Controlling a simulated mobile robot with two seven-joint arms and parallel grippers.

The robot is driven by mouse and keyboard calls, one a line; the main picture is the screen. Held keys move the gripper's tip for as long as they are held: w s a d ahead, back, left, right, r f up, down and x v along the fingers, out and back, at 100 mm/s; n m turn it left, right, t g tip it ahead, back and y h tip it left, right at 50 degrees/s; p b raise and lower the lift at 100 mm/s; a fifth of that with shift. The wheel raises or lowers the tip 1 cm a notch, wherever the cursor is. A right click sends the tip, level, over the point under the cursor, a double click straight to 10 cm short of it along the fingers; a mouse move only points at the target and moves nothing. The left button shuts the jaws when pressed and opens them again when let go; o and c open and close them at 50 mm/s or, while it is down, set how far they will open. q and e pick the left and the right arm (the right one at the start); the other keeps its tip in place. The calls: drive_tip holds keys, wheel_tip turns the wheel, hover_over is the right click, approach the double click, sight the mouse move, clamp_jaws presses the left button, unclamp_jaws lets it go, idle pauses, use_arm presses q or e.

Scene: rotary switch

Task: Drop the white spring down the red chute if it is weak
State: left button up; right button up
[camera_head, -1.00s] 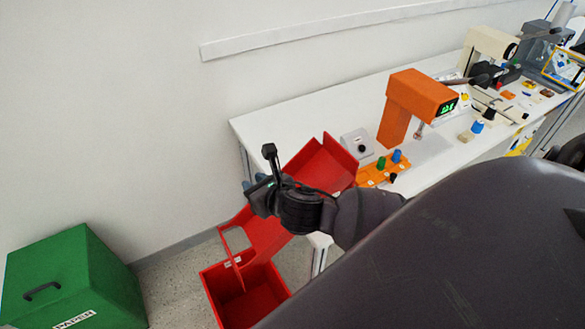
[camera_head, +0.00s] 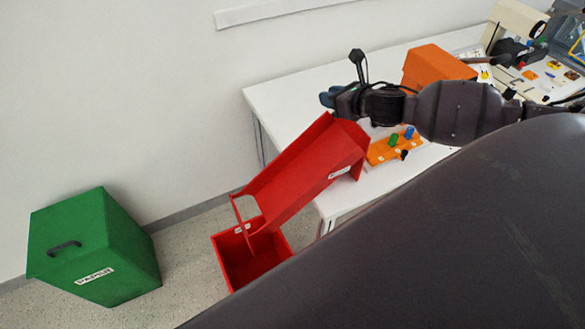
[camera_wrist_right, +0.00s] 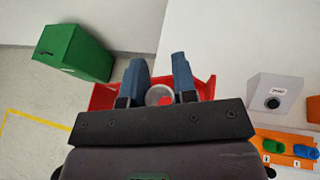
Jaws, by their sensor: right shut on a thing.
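My right gripper (camera_head: 327,98) is above the table, past the upper end of the red chute (camera_head: 300,172) in the head view. In the right wrist view its blue-grey fingers (camera_wrist_right: 159,76) are shut on a pale round thing, seemingly the white spring (camera_wrist_right: 154,94) seen end-on, with a red spot in its middle. The head view does not show the spring. Red walls of the chute show behind the fingers in the wrist view. The chute slopes down left from the table to a red bin (camera_head: 230,268). My left gripper is not in view.
An orange holder (camera_head: 378,154) with green and blue pieces sits right of the chute. An orange instrument (camera_head: 436,64) stands behind my right arm. A grey box with a dark knob (camera_wrist_right: 280,98) shows in the wrist view. A green bin (camera_head: 90,245) stands on the floor left.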

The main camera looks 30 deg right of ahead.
use_arm(q)
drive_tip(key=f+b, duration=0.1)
drive_tip(key=b, duration=0.1)
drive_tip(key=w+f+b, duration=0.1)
drive_tip(key=b, duration=0.1)
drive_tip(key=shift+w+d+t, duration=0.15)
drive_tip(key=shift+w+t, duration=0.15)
use_arm(e)
wheel_tip(320, 180, down, 5)
drive_tip(key=shift+r, duration=0.1)
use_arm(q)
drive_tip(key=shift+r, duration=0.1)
use_arm(e)
drive_tip(key=o, duration=1)
drive_tip(key=shift+s, duration=0.15)
drive_tip(key=v, duration=1)
drive_tip(key=shift+s, duration=0.25)
drive_tip(key=shift+r, duration=0.1)
